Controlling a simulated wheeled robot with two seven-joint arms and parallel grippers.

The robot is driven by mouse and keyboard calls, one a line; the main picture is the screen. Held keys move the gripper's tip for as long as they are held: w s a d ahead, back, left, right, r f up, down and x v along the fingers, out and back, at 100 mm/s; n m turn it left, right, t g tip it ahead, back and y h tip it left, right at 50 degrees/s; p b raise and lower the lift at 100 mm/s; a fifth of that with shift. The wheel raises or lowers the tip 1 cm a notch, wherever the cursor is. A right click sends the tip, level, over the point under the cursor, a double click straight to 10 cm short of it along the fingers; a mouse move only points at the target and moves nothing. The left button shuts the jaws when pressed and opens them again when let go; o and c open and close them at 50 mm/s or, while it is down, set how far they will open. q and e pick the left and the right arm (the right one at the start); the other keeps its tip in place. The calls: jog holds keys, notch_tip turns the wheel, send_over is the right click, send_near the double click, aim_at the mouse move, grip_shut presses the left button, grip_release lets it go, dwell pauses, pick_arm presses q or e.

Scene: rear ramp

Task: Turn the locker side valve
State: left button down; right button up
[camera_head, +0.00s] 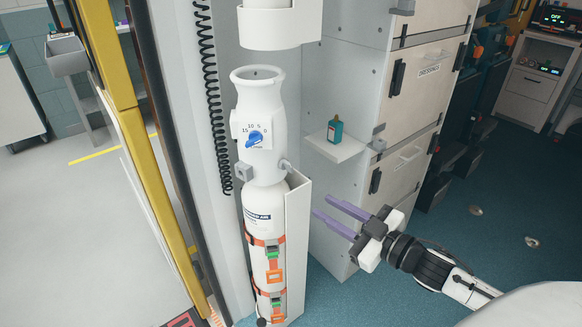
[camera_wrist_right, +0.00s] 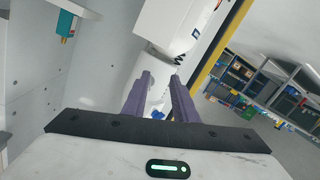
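A white gas cylinder (camera_head: 263,205) stands upright against the locker side in the head view. Its valve is a blue knob (camera_head: 255,138) on a white plate with a dial of numbers. My right gripper (camera_head: 321,204) has two purple fingers, spread apart with nothing between them. It is to the right of the cylinder and lower than the knob, apart from it. In the right wrist view the open fingers (camera_wrist_right: 162,78) point at a white body. My left gripper is not in view.
A small shelf (camera_head: 336,147) with a teal bottle (camera_head: 335,129) juts out right of the knob. A white bracket (camera_head: 297,240) flanks the cylinder's lower right. A yellow post (camera_head: 140,150) stands at left, and drawers (camera_head: 420,130) at right. The blue floor (camera_head: 480,215) is mostly clear.

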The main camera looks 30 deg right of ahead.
jog(key=n+y, duration=0.1)
jog(key=n, duration=0.1)
send_near(291, 168)
jog(key=s, duration=0.1)
jog(key=shift+t+y, duration=0.3)
jog(key=x, duration=0.9)
jog(key=shift+w+d+f, duration=0.2)
jog(key=shift+w+f, duration=0.1)
jog(key=shift+w, duration=0.1)
jog(key=shift+c, duration=0.5)
grip_shut()
